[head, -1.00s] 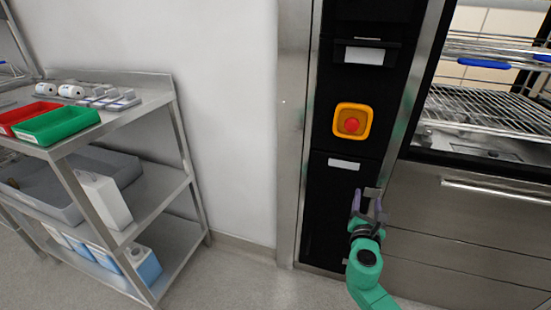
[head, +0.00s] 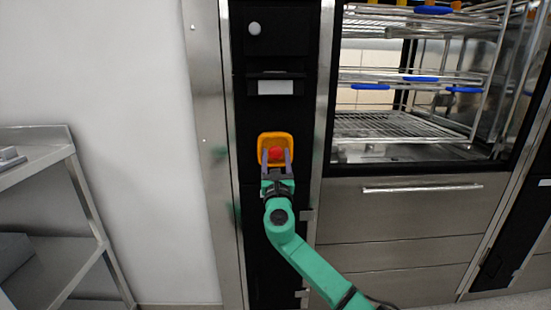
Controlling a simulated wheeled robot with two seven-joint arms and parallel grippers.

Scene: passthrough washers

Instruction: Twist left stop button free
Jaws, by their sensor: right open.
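The stop button (head: 276,153) is a red knob in a yellow-orange square housing (head: 275,136) on the black vertical panel, in the middle of the head view. My right gripper (head: 276,156) is open in front of the housing. Its two purple-grey fingers point up, one on each side of the red knob as seen here. I cannot tell whether the fingers touch the knob. The fingers and the gripper body hide the lower part of the housing. My left gripper is not in view.
A steel shelf unit (head: 40,152) stands at the left. The washer chamber with wire racks (head: 385,123) opens at the right, above a steel drawer front with a bar handle (head: 420,188). A white label (head: 275,87) and a round white button (head: 254,28) sit higher on the panel.

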